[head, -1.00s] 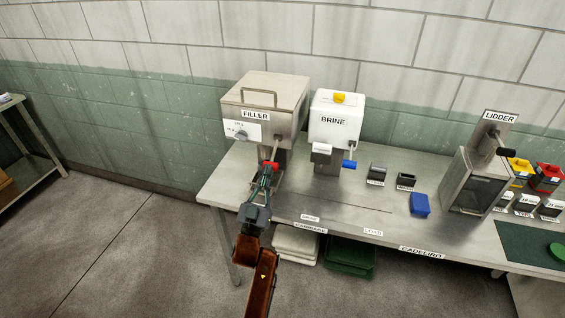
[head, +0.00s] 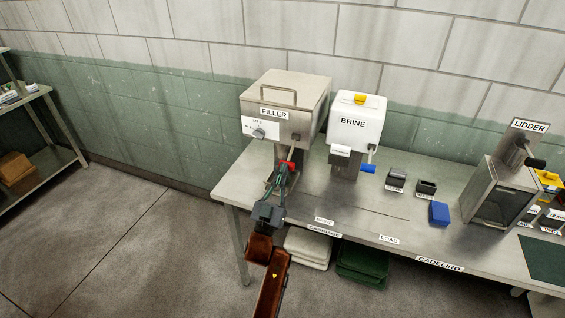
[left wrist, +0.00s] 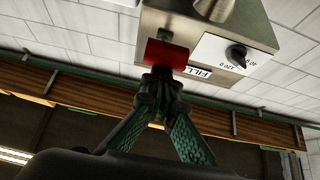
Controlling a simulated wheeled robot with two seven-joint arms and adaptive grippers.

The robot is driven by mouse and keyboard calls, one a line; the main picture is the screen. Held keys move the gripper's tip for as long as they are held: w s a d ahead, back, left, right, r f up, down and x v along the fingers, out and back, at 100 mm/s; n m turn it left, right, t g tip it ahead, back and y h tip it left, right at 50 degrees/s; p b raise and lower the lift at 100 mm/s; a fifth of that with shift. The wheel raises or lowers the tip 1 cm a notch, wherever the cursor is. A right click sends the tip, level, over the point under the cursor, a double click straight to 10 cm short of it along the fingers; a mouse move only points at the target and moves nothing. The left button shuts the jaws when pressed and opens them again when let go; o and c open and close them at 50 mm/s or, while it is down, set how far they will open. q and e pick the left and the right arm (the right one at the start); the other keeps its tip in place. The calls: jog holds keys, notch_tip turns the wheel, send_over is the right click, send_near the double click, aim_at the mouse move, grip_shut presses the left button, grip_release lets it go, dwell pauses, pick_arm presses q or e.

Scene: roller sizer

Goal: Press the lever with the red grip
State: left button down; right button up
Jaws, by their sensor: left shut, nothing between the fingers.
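The red grip (head: 291,166) is at the end of the lever on the front of the steel FILLER machine (head: 290,95). In the left wrist view the red grip (left wrist: 166,55) shows just beyond my fingertips, under the FILLER's body (left wrist: 225,25). My left gripper (head: 284,172) is shut and empty, its fingertips at the red grip; they look to be touching it or very close. It also shows in the left wrist view (left wrist: 160,75). My right gripper is not in view.
The white BRINE machine (head: 355,125) with a blue-gripped lever (head: 368,169) stands right of the FILLER. Small dark bins (head: 398,175), a blue block (head: 439,213) and the LIDDER (head: 495,190) are farther right on the steel table (head: 345,205).

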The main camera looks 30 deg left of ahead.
pick_arm(q)
notch_tip(320, 180, up, 9)
dwell(0.3)
jog(key=shift+d, duration=0.1)
dwell(0.4)
